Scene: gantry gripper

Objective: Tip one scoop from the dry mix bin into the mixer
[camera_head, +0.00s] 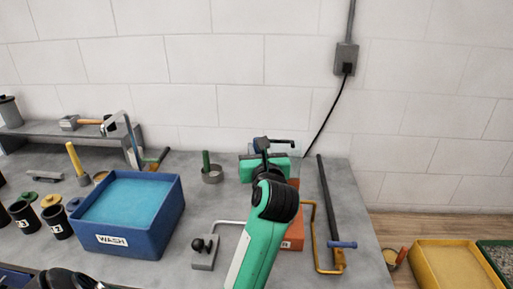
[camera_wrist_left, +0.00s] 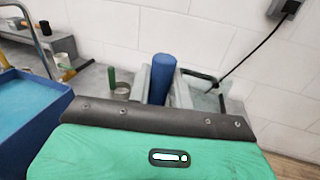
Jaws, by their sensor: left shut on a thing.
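My left gripper (camera_head: 262,148) is at the back of the grey bench, at the end of a green arm. In the left wrist view its grey fingers (camera_wrist_left: 162,84) are shut on an upright blue cylindrical handle (camera_wrist_left: 164,72). What hangs below that handle is hidden by the green hand. An orange box (camera_head: 293,240) stands behind my forearm, mostly covered, so I cannot tell whether it is the dry mix bin or what it holds. I cannot pick out the mixer for certain. My right gripper is not in view.
A blue WASH tub (camera_head: 122,244) stands left of my arm. A metal cup with a green handle (camera_head: 211,172) is beside my gripper. A grey block with a black knob (camera_head: 204,254) and a long dark bar (camera_head: 327,206) flank the arm. A yellow tray (camera_head: 450,268) is at right.

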